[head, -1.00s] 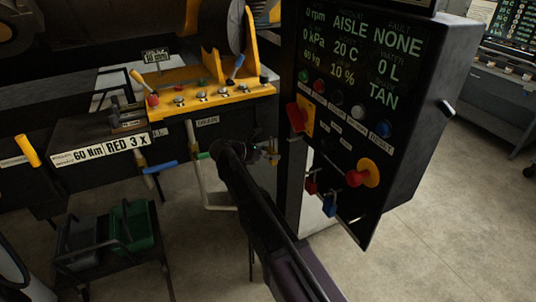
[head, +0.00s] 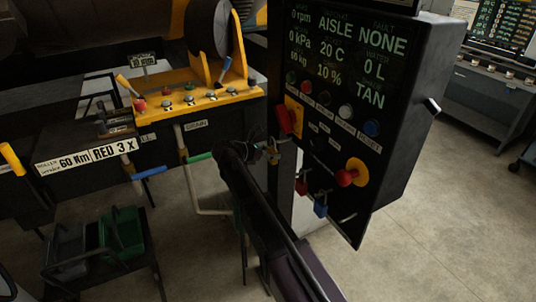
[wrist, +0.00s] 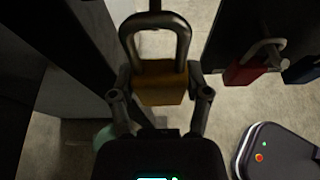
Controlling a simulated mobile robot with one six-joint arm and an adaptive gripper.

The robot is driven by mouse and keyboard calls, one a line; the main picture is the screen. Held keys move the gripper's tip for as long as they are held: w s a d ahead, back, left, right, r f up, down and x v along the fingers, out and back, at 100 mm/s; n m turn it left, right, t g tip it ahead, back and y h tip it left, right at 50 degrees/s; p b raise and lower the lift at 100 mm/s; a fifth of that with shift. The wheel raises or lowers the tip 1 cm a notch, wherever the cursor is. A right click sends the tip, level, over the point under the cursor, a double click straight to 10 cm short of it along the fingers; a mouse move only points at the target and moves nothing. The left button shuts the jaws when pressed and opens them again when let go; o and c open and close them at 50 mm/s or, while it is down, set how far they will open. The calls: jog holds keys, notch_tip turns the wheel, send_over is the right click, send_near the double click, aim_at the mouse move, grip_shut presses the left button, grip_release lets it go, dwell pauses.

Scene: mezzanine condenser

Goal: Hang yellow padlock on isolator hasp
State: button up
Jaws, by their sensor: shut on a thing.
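My gripper (wrist: 160,92) is shut on the yellow padlock (wrist: 161,84), gripping its body from both sides. The padlock's dark shackle points away from my gripper, toward the top of the wrist view. In the head view the padlock (head: 273,155) is small, at the lower left edge of the black control panel, below the red isolator handle (head: 284,122) on its yellow plate (head: 297,112). I cannot make out the hasp clearly, nor whether the shackle touches anything.
A red padlock (wrist: 246,69) and a blue padlock (head: 320,206) hang low on the control panel (head: 405,110), right of my gripper. A red mushroom button (head: 346,177) sticks out above them. Open floor (head: 430,230) lies right.

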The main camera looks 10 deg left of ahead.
jog(key=shift+b+x, duration=0.6)
jog(key=shift+x, duration=1.7)
jog(key=shift+d+r, duration=0.1)
jog(key=shift+r, duration=0.05)
jog(key=o, duration=1.3)
jog(key=shift+s, duration=0.1)
